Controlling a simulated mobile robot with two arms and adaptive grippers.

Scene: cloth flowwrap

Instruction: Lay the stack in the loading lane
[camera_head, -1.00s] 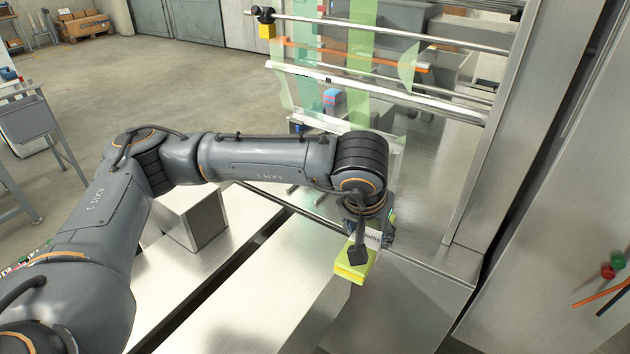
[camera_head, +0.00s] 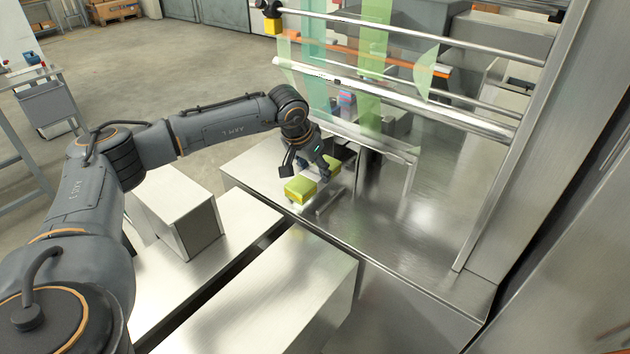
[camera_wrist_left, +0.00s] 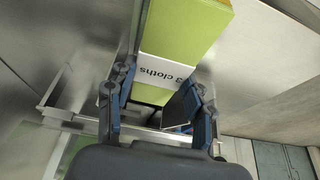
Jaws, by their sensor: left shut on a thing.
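The stack (camera_head: 299,191) is a yellow-green block of folded cloths. In the left wrist view, the stack (camera_wrist_left: 186,28) has a white band lettered "cloths". My left gripper (camera_head: 314,172) is shut across the stack near the band and covers its middle in the head view. The fingers (camera_wrist_left: 160,108) lie on either side of it in the wrist view. The stack is level, over or on the steel machine table beside a thin metal rail (camera_head: 331,200), which I take for part of the loading lane. I cannot tell whether it touches the surface. My right gripper is not in view.
A roller (camera_head: 400,98) and hanging green film strips (camera_head: 373,45) stand just behind the stack. A steel box (camera_head: 178,213) stands at left on a separate bench. The steel table (camera_head: 425,225) is clear to the right. A tall steel panel bounds the right side.

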